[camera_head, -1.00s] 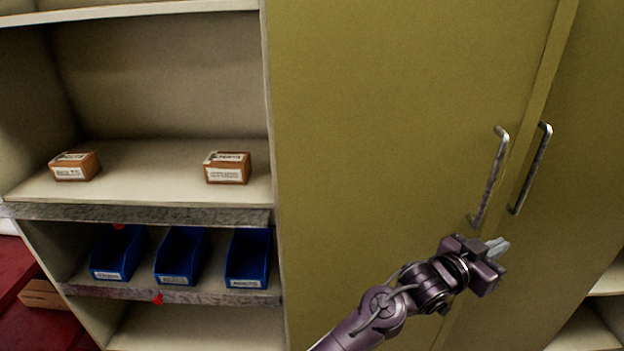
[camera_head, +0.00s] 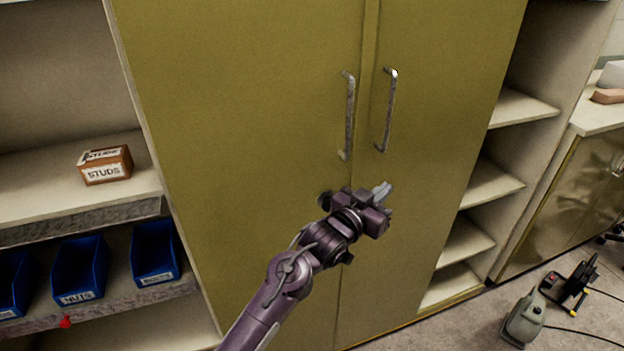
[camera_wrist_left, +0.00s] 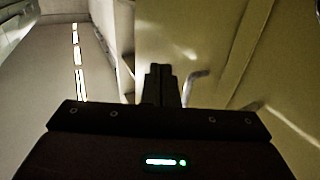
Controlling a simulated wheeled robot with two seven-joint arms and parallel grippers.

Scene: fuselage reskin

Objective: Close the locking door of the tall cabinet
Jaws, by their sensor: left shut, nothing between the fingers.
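The tall olive-yellow cabinet fills the middle of the head view, with a left door (camera_head: 240,100) and a right door (camera_head: 445,90). Both doors look shut, or nearly so. A vertical metal handle (camera_head: 349,115) is on the left door and another handle (camera_head: 387,110) is on the right door. My left gripper (camera_head: 383,190) is shut and empty, in front of the doors a little below the handles. Whether it touches a door I cannot tell. In the left wrist view its dark fingers (camera_wrist_left: 161,84) show beside a handle (camera_wrist_left: 196,82). My right gripper is not in view.
Open shelves on the left hold a studs box (camera_head: 105,166) and blue bins (camera_head: 79,270). More open shelves (camera_head: 490,185) stand to the right, then a counter (camera_head: 600,115). A grey machine (camera_head: 524,320) and a black reel (camera_head: 571,284) are on the floor at right.

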